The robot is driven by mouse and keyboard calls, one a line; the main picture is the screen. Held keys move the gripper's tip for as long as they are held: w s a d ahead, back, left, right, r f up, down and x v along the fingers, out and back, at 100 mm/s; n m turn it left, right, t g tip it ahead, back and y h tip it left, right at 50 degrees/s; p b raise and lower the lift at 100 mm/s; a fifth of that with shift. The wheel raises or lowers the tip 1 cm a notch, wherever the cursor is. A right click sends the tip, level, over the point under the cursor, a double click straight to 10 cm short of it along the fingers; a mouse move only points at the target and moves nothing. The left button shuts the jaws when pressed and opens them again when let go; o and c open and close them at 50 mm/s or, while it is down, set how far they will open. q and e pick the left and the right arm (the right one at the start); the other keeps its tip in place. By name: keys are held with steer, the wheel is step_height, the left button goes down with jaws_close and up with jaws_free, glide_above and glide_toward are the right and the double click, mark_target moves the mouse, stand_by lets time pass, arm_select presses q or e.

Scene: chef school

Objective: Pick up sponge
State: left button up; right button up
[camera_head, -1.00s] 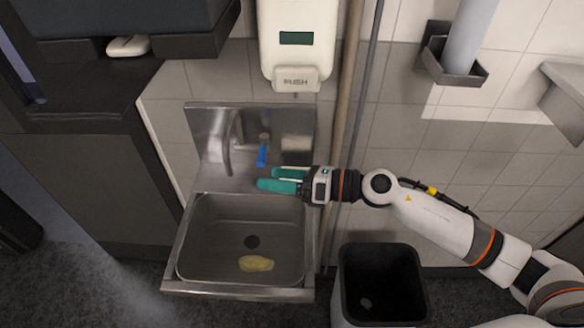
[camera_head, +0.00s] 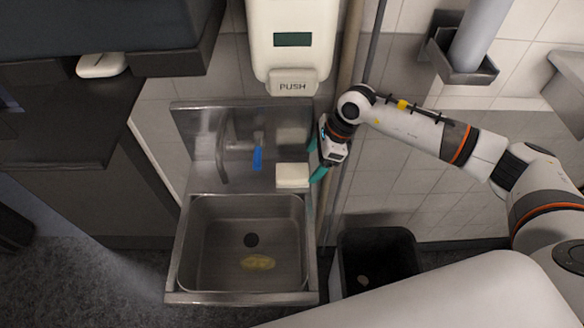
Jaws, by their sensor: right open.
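A pale cream block (camera_head: 292,176), which looks like the sponge, lies on the right of the steel ledge behind the sink basin. A flat yellow oval piece (camera_head: 258,262) lies on the basin floor by the drain; I cannot tell whether it is a sponge too. My right gripper (camera_head: 315,160) is open and empty, with teal fingers, just right of the cream block at the sink's right edge. Its lower finger is close beside the block; I cannot tell whether they touch. My left gripper is not in view.
The steel sink (camera_head: 240,298) has a faucet (camera_head: 222,150) with a blue lever (camera_head: 257,158). A soap dispenser (camera_head: 292,45) hangs above, and pipes (camera_head: 352,60) run down the wall at right. A black bin (camera_head: 378,262) stands right of the sink. A dark counter (camera_head: 60,130) is at left.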

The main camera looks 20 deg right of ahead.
mark_target(294, 171)
steer(key=shift+w+a+r, duration=0.15)
steer(key=shift+w+a, duration=0.1)
steer(key=shift+a, duration=0.6)
steer(key=shift+w+a+p, duration=0.15)
steer(key=shift+a+p, duration=0.25)
steer(key=shift+a, duration=0.15)
steer(key=p+x, duration=0.1)
steer(key=x, duration=0.3)
steer(key=shift+a, duration=0.1)
steer(key=shift+a+f, duration=0.15)
steer(key=shift+f, duration=0.45)
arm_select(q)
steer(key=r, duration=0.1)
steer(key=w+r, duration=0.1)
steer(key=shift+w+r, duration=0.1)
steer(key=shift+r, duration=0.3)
arm_select(e)
steer(key=c, duration=1.1)
steer(key=shift+o, duration=0.2)
